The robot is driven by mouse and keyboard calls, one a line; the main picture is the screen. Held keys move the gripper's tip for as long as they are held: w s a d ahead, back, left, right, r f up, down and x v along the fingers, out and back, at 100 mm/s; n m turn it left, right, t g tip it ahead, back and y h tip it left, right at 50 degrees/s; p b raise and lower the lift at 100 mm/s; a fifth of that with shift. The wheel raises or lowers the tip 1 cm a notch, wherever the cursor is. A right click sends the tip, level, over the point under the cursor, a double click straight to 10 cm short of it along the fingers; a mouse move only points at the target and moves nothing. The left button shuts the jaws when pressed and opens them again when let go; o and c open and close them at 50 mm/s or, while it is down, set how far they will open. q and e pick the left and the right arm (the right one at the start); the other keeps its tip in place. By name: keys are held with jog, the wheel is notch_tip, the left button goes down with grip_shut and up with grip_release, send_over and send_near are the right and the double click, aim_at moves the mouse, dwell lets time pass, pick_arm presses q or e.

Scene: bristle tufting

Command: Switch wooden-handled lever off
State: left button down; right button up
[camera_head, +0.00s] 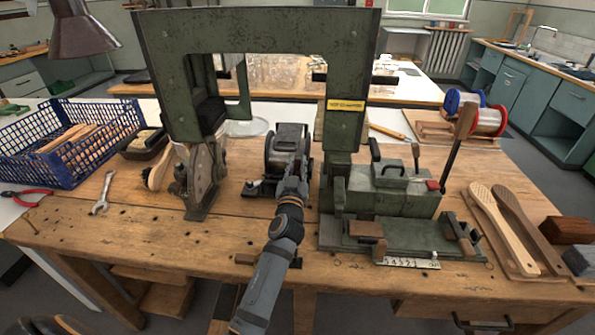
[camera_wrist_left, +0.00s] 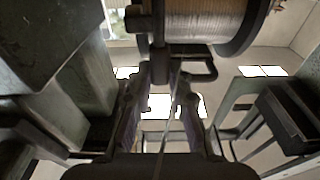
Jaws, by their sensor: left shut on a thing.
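The wooden-handled lever (camera_head: 460,137) stands up, leaning slightly right, at the right side of the green machine (camera_head: 393,200). Its brown grip is at the top, and a red piece (camera_head: 433,185) sits near its foot. Nothing of mine is touching it. My left gripper (camera_head: 297,165) is well left of the lever, in front of the dark spool unit (camera_head: 275,158). In the left wrist view, its fingers (camera_wrist_left: 161,95) are beneath a wire spool (camera_wrist_left: 200,20), shut on a thin wire (camera_wrist_left: 173,90) that runs down between them. My right gripper is not in view.
The green frame (camera_head: 255,17) arches above my left arm. A blue crate (camera_head: 75,150), wrench (camera_head: 103,192) and red pliers (camera_head: 27,192) are at the left. Wooden brush bodies (camera_head: 505,228) lie right of the lever. The bench front left is mostly clear.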

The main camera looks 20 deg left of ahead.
pick_arm(q)
jog(key=c, duration=1.2)
grip_release()
notch_tip(320, 180, up, 10)
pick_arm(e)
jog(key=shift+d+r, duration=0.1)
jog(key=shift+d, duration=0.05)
